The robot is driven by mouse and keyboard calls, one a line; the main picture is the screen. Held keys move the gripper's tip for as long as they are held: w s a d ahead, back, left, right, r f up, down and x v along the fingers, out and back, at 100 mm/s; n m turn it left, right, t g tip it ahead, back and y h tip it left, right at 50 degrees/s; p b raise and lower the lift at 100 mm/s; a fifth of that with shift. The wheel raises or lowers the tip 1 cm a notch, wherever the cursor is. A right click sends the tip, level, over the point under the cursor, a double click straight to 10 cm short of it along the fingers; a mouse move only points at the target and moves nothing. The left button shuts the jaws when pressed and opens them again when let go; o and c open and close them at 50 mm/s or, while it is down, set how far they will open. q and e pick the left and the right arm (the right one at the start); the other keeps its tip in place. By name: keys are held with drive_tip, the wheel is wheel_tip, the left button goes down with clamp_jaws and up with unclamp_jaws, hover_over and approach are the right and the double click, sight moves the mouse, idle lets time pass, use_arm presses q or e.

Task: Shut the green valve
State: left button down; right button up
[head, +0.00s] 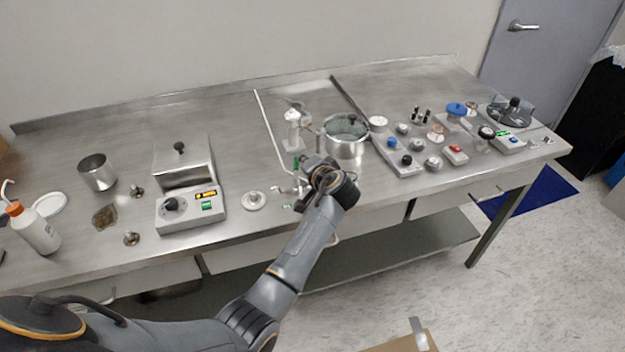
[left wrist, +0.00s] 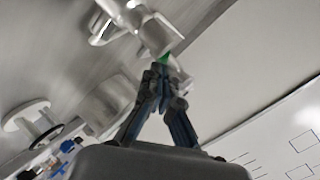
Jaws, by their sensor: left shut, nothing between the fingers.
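The green valve handle (head: 296,163) shows as a small upright green piece on the metal pipework near the middle of the bench. My left gripper (head: 310,174) is close beside it, to its right, and its wrist hides part of the fittings. In the left wrist view the fingers of my left gripper (left wrist: 160,74) are shut with nothing held. A bit of the green handle (left wrist: 163,59) shows right at the fingertips, below a silver pipe fitting (left wrist: 155,32). I cannot tell whether they touch. My right gripper is in neither view.
A steel chamber (head: 346,148) stands right behind my left wrist. A hotplate-like unit (head: 190,208) and a white round fitting (head: 253,201) are to the left. Gauges and a control panel (head: 405,160) crowd the right.

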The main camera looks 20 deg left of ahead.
use_arm(q)
drive_tip(key=shift+d, duration=0.1)
drive_tip(key=shift+s+p, duration=0.7)
drive_tip(key=shift+s, duration=0.05)
use_arm(e)
drive_tip(key=shift+a+r, duration=0.1)
drive_tip(key=shift+r, duration=0.55)
use_arm(q)
drive_tip(key=shift+r, duration=0.1)
